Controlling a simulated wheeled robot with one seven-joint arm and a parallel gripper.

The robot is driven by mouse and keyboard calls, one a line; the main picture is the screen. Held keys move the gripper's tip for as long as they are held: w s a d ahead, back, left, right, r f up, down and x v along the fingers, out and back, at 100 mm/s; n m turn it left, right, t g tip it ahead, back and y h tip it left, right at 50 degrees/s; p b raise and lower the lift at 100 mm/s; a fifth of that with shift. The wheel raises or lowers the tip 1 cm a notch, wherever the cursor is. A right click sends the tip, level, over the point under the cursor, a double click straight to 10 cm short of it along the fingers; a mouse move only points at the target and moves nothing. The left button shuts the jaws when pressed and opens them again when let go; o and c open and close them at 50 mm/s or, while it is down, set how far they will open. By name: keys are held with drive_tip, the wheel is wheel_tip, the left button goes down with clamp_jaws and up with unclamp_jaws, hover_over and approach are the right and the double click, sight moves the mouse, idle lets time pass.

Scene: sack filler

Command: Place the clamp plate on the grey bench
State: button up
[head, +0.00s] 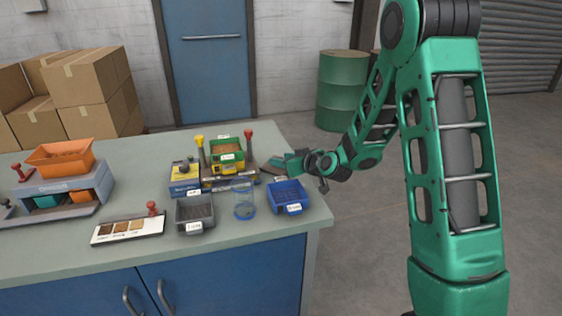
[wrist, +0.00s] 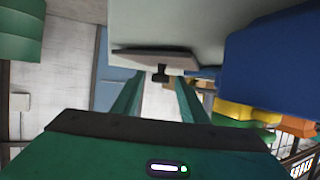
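The clamp plate (head: 272,168) is a small flat grey-brown piece near the right edge of the grey bench (head: 133,178), just behind the blue bin. In the wrist view the plate (wrist: 185,63) shows nearly edge-on against the bench surface (wrist: 195,25), seemingly lying on it, with a short dark knob (wrist: 160,75). My gripper (head: 284,165) reaches in low from the right. In the wrist view its green fingers (wrist: 158,84) are apart, with the knob between or just beyond their tips and a gap visible on each side.
A blue bin (head: 287,196) stands close in front of my gripper, with a clear blue-rimmed cup (head: 244,204) and a grey bin (head: 194,213) beside it. The fixture with a green tray (head: 227,153) and red and yellow knobs stands left. Bare bench lies farther left.

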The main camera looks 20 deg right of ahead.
drive_tip(key=v, duration=1)
drive_tip(key=shift+s+d, duration=0.1)
drive_tip(key=shift+s+a+r, duration=0.1)
drive_tip(key=shift+s+a, duration=0.15)
drive_tip(key=s+a+g, duration=0.1)
drive_tip(key=s, duration=0.1)
drive_tip(key=s+g, duration=0.1)
drive_tip(key=s, duration=0.1)
drive_tip(key=s+a+g, duration=0.1)
drive_tip(key=s, duration=0.1)
drive_tip(key=shift+s+a+r+n+g, duration=0.3)
drive_tip(key=shift+s+r+n, duration=0.1)
drive_tip(key=s+d+m+g+h, duration=0.1)
drive_tip(key=s+d+m+g, duration=0.2)
drive_tip(key=s, duration=0.8)
drive_tip(key=s+d+r+m+g+h, duration=0.1)
drive_tip(key=s+d+m+g, duration=0.2)
drive_tip(key=s+d, duration=0.5)
drive_tip(key=s+d+m+g+h, duration=0.2)
drive_tip(key=s+d+m, duration=0.3)
drive_tip(key=s, duration=0.8)
drive_tip(key=shift+s+d+r+g, duration=0.3)
drive_tip(key=shift+d+r+g, duration=0.05)
drive_tip(key=shift+d+g, duration=0.25)
